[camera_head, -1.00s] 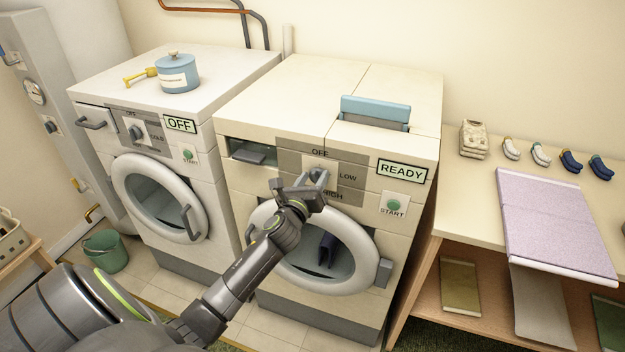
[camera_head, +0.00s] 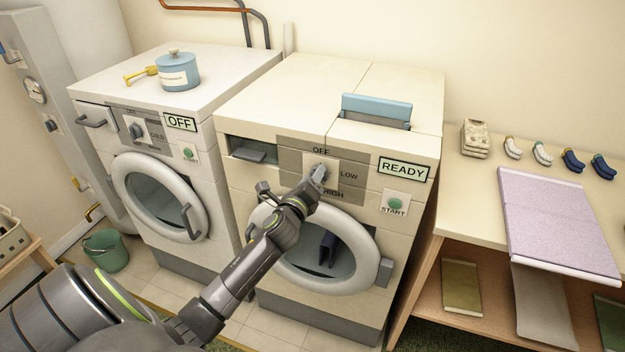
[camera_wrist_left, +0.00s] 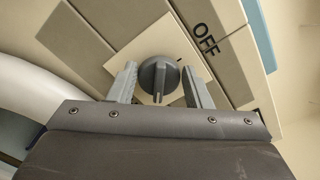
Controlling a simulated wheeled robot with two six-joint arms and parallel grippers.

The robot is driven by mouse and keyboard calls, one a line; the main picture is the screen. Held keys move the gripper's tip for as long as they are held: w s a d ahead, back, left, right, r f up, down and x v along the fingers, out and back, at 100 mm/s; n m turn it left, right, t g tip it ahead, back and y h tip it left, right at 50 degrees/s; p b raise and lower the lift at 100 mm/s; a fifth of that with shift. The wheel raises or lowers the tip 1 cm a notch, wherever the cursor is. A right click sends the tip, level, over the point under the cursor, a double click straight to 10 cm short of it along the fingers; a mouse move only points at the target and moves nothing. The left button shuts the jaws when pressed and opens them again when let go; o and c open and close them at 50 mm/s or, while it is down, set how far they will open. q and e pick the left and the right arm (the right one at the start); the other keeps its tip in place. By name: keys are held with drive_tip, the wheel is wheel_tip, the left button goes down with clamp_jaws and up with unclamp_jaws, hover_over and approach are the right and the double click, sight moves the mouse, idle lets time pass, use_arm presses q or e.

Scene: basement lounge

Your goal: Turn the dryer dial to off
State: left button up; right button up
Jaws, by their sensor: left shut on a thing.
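The dryer (camera_head: 240,119) is the cream machine on the right, with a READY display (camera_head: 403,170) and a panel marked OFF at the top, LOW at the right and HIGH below. My left gripper (camera_head: 321,174) is at this panel and mostly covers the dial in the head view. In the left wrist view the dark grey round dial (camera_wrist_left: 159,80), with a raised ridge, sits between the two fingers of my left gripper (camera_wrist_left: 158,70), which is shut on it. The OFF label (camera_wrist_left: 205,40) is at the dial's upper right there. Which setting the dial points to is unclear. My right gripper is out of view.
A green START button (camera_head: 394,204) is right of the panel. The dryer's round door (camera_head: 372,262) is below my gripper. A second machine (camera_head: 88,86) with an OFF display stands left.

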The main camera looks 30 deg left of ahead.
use_arm(q)
drive_tip(key=shift+w+d+f+n+b, duration=0.25)
drive_tip(key=shift+n+b, duration=1.25)
drive_tip(key=shift+n, duration=2.85)
drive_tip(key=shift+s+f+n+b, duration=0.35)
drive_tip(key=shift+n+b, duration=1.2)
drive_tip(key=shift+n, duration=2.85)
drive_tip(key=shift+w+d+f+n+b, duration=0.35)
drive_tip(key=shift+n+b, duration=1.15)
drive_tip(key=shift+n, duration=2.85)
drive_tip(key=shift+s+a+f, duration=0.15)
drive_tip(key=shift+a, duration=0.05)
drive_tip(key=o, duration=1)
drive_tip(key=b+v, duration=0.1)
drive_tip(key=v, duration=1.6)
drive_tip(key=shift+s+d+b, duration=0.15)
drive_tip(key=shift+b, duration=0.15)
